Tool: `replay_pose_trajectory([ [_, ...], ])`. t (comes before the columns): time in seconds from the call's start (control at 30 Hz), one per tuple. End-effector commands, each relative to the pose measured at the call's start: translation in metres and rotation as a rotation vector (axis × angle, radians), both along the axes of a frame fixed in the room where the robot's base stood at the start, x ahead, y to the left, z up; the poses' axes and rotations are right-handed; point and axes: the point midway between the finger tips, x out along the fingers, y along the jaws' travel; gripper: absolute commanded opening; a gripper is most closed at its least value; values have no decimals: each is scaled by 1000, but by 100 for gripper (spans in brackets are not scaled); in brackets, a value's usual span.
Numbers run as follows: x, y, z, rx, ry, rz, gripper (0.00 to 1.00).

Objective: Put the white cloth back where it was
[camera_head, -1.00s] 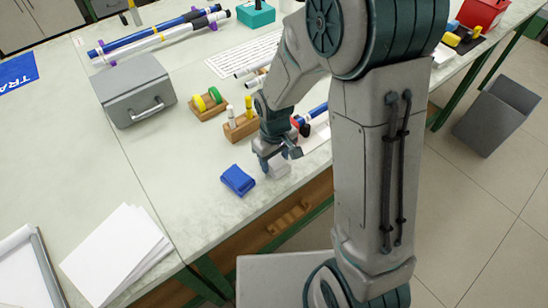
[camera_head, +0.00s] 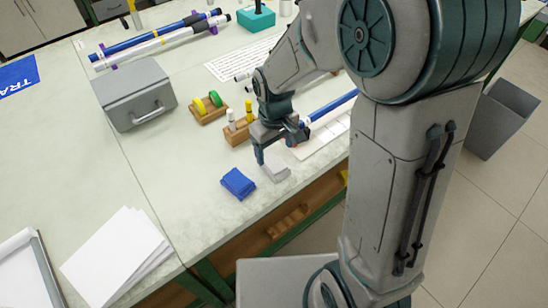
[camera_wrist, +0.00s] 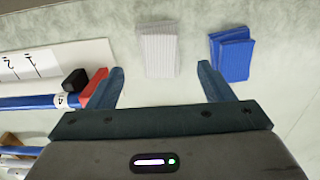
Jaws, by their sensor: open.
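The white cloth (camera_head: 275,172) lies folded on the bench near its front edge, just right of the blue cloth (camera_head: 238,182). In the wrist view the white cloth (camera_wrist: 159,54) lies flat ahead of the gap between my fingers, and the blue cloth (camera_wrist: 232,56) is to its right. My gripper (camera_head: 282,150) is open and empty, above the bench just behind the white cloth. In the wrist view both fingers of my gripper (camera_wrist: 163,84) are spread apart, and nothing is between them.
A blue rod (camera_wrist: 40,102) with a red-and-black end lies on a numbered sheet (camera_wrist: 55,62) left of my gripper. A wooden block with upright pegs (camera_head: 240,130) stands close behind. A grey box (camera_head: 134,90) is farther left.

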Motion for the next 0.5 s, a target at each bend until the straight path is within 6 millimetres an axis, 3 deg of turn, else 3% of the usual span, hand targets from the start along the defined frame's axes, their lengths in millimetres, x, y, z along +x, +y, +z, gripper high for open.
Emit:
replay_pose_trajectory([
  [0.03,1,0,13,2,-6,-1,74],
  [0.2,1,0,41,1,-4,-1,74],
  [0.5,-1,-2,56,1,-4,-7,74],
])
